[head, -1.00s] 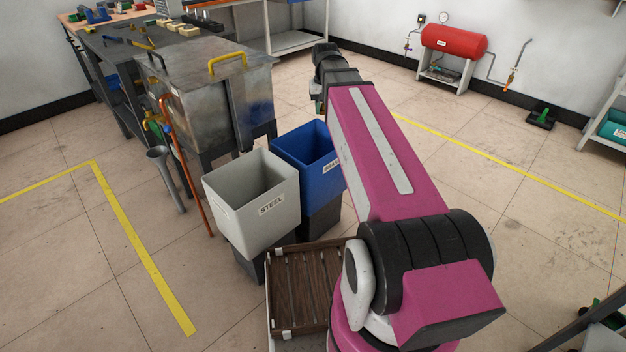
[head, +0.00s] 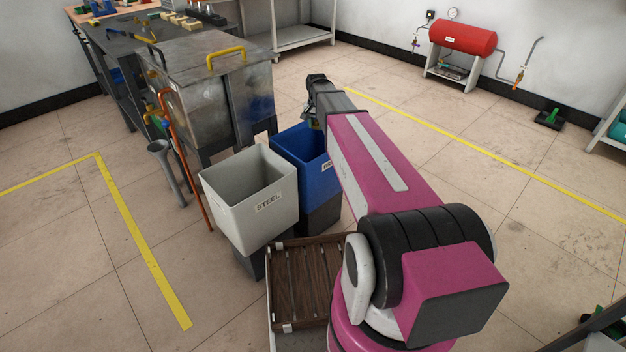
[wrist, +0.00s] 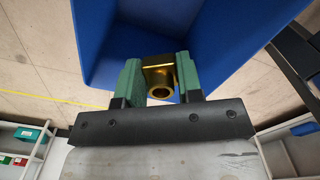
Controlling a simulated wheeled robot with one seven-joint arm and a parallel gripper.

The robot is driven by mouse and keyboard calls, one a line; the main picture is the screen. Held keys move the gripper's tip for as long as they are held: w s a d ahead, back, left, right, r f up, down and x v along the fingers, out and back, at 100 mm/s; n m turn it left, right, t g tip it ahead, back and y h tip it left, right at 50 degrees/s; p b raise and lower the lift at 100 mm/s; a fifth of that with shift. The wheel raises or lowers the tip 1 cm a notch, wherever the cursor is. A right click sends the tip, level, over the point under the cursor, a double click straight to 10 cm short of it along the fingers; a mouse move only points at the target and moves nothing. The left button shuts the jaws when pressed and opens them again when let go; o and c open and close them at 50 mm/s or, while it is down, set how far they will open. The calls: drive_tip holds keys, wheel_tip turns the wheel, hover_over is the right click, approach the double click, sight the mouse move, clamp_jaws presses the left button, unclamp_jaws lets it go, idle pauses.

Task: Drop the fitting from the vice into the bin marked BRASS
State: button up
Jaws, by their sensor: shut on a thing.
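A brass-coloured fitting (wrist: 159,82) with a round open end shows in the wrist view. My gripper (wrist: 159,80) is shut on it, one green jaw on each side. The blue bin (head: 298,155) stands right of the grey STEEL bin in the head view; its label is mostly hidden behind my arm. In the wrist view the blue bin (wrist: 190,30) fills the space just beyond the fitting. In the head view my gripper is at the blue bin's upper right edge, mostly hidden by my arm. The vice cannot be made out.
The grey STEEL bin (head: 246,200) stands beside the blue one. A slatted wooden pallet (head: 300,280) lies in front of the bins. A metal tank (head: 195,80) with a yellow handle stands behind them. The floor to the right is open.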

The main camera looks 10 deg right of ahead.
drive_tip(key=shift+f, duration=2.5)
drive_tip(key=o, duration=1.1)
wheel_tip(320, 180, up, 11)
drive_tip(key=shift+f, duration=0.1)
